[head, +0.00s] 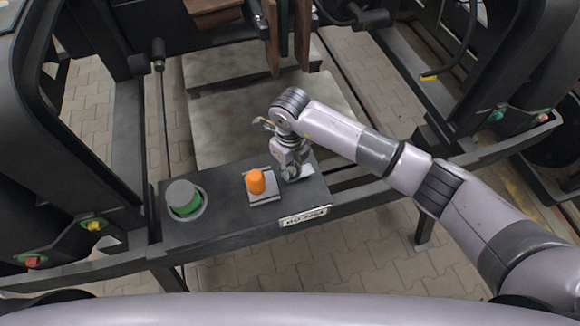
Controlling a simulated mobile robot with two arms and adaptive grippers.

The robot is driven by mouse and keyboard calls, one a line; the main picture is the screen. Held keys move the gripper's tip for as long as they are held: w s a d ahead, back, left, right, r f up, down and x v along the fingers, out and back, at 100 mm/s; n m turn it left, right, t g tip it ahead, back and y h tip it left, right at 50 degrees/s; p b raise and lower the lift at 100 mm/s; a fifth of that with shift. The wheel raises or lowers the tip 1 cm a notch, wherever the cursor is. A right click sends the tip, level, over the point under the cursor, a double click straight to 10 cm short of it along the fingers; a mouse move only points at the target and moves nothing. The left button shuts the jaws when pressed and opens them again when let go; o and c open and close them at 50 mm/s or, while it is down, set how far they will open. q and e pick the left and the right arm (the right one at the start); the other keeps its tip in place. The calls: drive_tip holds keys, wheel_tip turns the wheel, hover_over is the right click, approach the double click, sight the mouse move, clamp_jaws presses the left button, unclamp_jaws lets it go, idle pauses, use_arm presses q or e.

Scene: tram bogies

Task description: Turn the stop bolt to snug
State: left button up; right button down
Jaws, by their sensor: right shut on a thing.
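My right gripper (291,174) points down over the right end of a dark bench plate. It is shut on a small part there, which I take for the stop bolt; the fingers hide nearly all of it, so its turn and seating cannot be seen. A light grey plate (305,171) shows beside the fingertips. My left gripper is not in view.
An orange cylinder (256,181) stands upright on a light plate just left of the gripper. The dark bench (228,228) carries a label plate (304,216). Black frame parts rise on both sides.

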drive_tip(key=m+b, duration=0.1)
drive_tip(key=m, duration=0.4)
drive_tip(key=shift+w+d+b, duration=0.1)
drive_tip(key=shift+b, duration=0.3)
drive_tip(key=m+b, duration=0.1)
drive_tip(key=m, duration=0.5)
drive_tip(key=shift+d+m, duration=0.15)
drive_tip(key=shift+m, duration=0.15)
drive_tip(key=m, duration=0.5)
drive_tip(key=shift+d, duration=0.1)
drive_tip(key=m, duration=0.5)
drive_tip(key=shift+r+m, duration=0.1)
drive_tip(key=shift+m, duration=0.3)
drive_tip(key=m, duration=0.1)
drive_tip(key=m+p, duration=0.1)
drive_tip(key=m, duration=0.1)
drive_tip(key=shift+s+m, duration=0.2)
drive_tip(key=shift+m, duration=0.1)
drive_tip(key=m, duration=0.2)
drive_tip(key=shift+m+p, duration=0.4)
drive_tip(key=shift+s+r+m+p, duration=0.1)
drive_tip(key=shift+s+m+p, duration=0.05)
drive_tip(key=shift+m+p, duration=1.75)
drive_tip(key=shift+m, duration=0.3)
